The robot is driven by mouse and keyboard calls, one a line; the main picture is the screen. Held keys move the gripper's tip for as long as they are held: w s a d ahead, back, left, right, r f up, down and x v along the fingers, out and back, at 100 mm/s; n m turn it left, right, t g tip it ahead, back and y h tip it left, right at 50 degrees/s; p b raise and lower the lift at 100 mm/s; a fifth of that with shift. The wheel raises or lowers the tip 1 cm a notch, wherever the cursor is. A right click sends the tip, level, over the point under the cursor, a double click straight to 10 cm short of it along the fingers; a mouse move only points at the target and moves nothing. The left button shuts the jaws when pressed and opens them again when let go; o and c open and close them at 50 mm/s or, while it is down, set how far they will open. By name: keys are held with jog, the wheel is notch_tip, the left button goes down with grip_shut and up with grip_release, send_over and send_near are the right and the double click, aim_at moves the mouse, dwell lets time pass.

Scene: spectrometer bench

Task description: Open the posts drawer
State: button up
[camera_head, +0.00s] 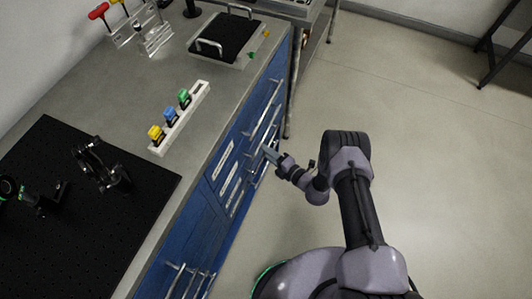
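The bench front is a blue cabinet (192,243) with stacked drawers. Several white labels (224,158) mark the drawer fronts, but their writing is too small to read, so I cannot tell which one is the posts drawer. Long metal bar handles (267,108) run along the drawers on the right side of the labels. The drawers appear shut. My gripper (268,153) is close to the cabinet front at one of the lower handles. I cannot tell whether it touches that handle or whether its fingers are open or shut.
On the bench top are a white strip with coloured pieces (179,118), a tray with handles (225,40) and a black breadboard (85,240) with optical mounts. A metal-legged table (310,50) stands beyond the cabinet. The floor (440,130) to the right is clear.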

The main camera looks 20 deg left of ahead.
jog(key=shift+w+a, duration=0.3)
jog(key=shift+a, duration=0.2)
grip_shut()
dwell(1.1)
